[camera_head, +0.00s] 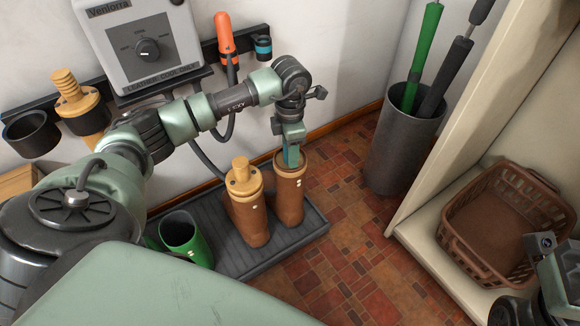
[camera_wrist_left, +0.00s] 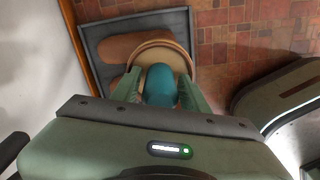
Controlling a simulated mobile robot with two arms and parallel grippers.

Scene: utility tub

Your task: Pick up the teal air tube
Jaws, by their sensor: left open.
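The teal air tube (camera_wrist_left: 162,86) stands upright in the mouth of a brown boot (camera_head: 288,200) on the tray, and only its upper part shows. In the left wrist view, the tube is between the two pale green fingers of my left gripper (camera_wrist_left: 160,92), which is open around it. In the head view, the left gripper (camera_head: 291,148) reaches down into the boot opening and hides most of the tube. I cannot tell whether the fingers touch it. Part of my right arm's end shows at the lower right edge, with its fingers not clear.
A boot with a wooden insert (camera_head: 243,180) stands left of the gripper. A green boot (camera_head: 183,236) is farther left on the grey tray (camera_head: 262,262). A grey bin (camera_head: 400,150) with long-handled tools and a brown basket (camera_head: 480,190) are to the right. A grey unit (camera_head: 140,45) hangs behind my arm.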

